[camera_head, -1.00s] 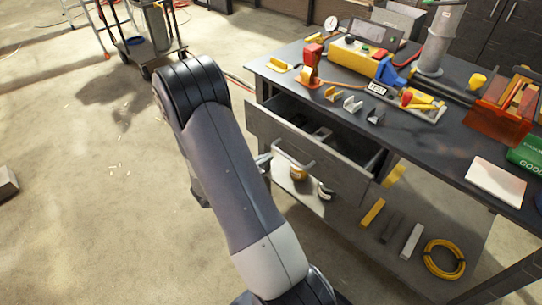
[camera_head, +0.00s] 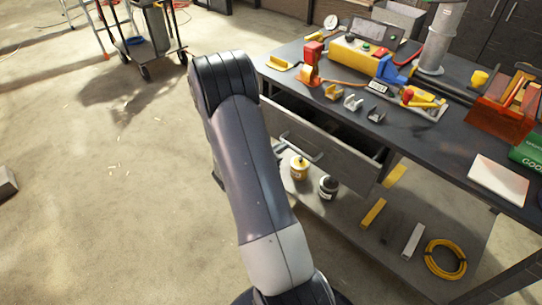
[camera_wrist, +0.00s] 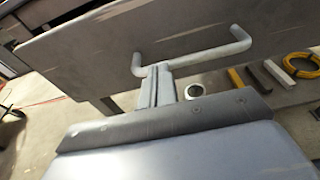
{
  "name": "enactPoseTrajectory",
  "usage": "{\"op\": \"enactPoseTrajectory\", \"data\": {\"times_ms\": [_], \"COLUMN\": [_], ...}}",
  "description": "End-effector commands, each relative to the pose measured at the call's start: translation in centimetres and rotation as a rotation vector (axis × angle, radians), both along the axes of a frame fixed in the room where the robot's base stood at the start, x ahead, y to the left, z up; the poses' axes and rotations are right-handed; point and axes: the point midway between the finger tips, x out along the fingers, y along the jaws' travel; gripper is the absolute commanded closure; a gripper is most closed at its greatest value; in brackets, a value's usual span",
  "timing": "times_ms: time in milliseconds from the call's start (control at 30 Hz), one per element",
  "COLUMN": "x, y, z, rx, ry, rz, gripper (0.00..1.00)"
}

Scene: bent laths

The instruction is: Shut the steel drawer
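The steel drawer (camera_head: 325,149) is under the workbench top and stands partly open, with a dark gap showing behind its grey front. Its bar handle (camera_head: 300,149) is on the front, just right of my arm in the head view. In the wrist view the drawer front (camera_wrist: 95,48) fills the upper part and the handle (camera_wrist: 200,56) crosses ahead of me. My gripper (camera_wrist: 157,70) has its two fingers together, their tips at the left part of the handle. Whether they touch the handle or the front I cannot tell.
The workbench top (camera_head: 440,150) carries tools, clamps and an orange bin (camera_head: 498,117). A trolley (camera_head: 150,40) stands far left. The floor at left is mostly clear.

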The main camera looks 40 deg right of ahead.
Motion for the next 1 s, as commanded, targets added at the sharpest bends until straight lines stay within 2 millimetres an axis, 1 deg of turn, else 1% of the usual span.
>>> {"op": "enactPoseTrajectory", "data": {"times_ms": [33, 200, 300, 400, 800, 933, 1000], "x": [0.0, 0.2, 0.4, 0.5, 0.6, 0.8, 1.0], "y": [-1.4, -4.9, -6.4, -7.2, -7.5, -7.0, -6.4], "z": [-0.3, -0.3, -0.2, -0.1, 0.2, 0.5, 0.6], "rx": [-0.002, -0.002, -0.001, -0.002, -0.007, -0.008, -0.007], "ry": [-0.005, -0.002, -0.001, 0.0, -0.002, -0.003, -0.003], "rz": [-0.007, -0.006, -0.003, -0.002, -0.001, -0.002, 0.0], "gripper": [1.0, 1.0, 1.0, 1.0, 1.0, 1.0, 1.0]}}
